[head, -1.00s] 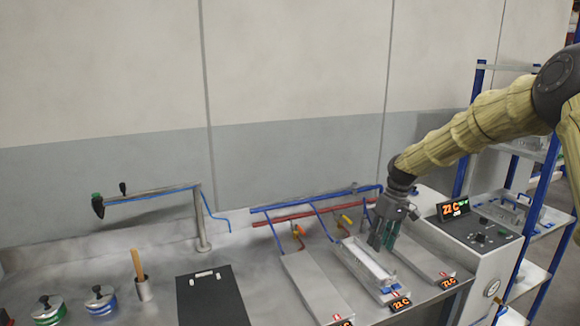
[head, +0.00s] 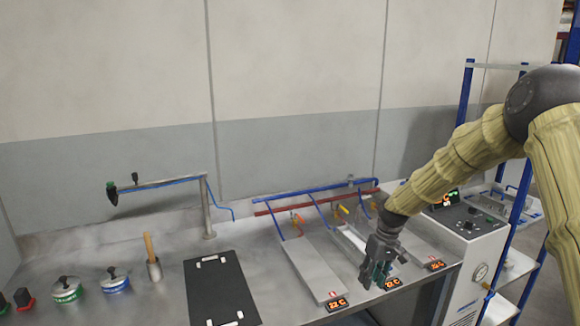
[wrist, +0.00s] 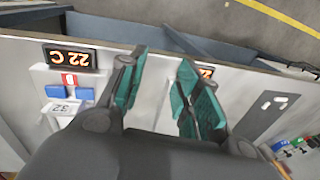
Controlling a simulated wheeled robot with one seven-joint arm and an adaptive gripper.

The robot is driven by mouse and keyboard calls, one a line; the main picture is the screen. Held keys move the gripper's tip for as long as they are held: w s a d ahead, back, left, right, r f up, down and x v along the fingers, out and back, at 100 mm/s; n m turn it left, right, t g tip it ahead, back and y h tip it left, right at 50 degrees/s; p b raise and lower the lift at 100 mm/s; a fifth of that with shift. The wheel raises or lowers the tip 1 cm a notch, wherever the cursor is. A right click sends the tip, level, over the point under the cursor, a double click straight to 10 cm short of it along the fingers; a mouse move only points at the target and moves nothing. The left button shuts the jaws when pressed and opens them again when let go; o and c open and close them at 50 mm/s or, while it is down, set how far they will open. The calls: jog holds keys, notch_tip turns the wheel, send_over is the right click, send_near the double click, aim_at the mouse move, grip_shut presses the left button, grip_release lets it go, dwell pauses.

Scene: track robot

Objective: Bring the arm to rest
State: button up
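My gripper (head: 376,272) hangs at the end of my bent arm, fingers down, above the front part of the heated plates on the steel bench. In the wrist view its two teal finger pads (wrist: 158,95) stand apart with nothing between them, so it is open and empty. Behind it in the head view is a plate with a long pale block or tray (head: 350,240), partly hidden by my gripper. To its left lies a bare grey plate (head: 312,265).
A control box (head: 468,238) and blue-posted shelving (head: 465,110) stand at the right. Blue and red pipes (head: 320,193) run along the back.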

jog(key=s+a+f+m, duration=0.1)
jog(key=s+a+f, duration=0.1)
jog(key=s+f, duration=1.05)
jog(key=s+a+f+m, duration=0.1)
jog(key=s+a+f, duration=0.1)
jog(key=s+f, duration=1)
jog(key=s+d+f+m+h, duration=0.1)
jog(key=s+f, duration=0.1)
jog(key=s, duration=1)
jog(key=s+d+f+m+h, duration=0.1)
jog(key=s+f, duration=0.1)
jog(key=s, duration=1.1)
jog(key=shift+s+f+t, duration=0.2)
jog(key=shift+f+t, duration=0.15)
jog(key=shift+t, duration=0.05)
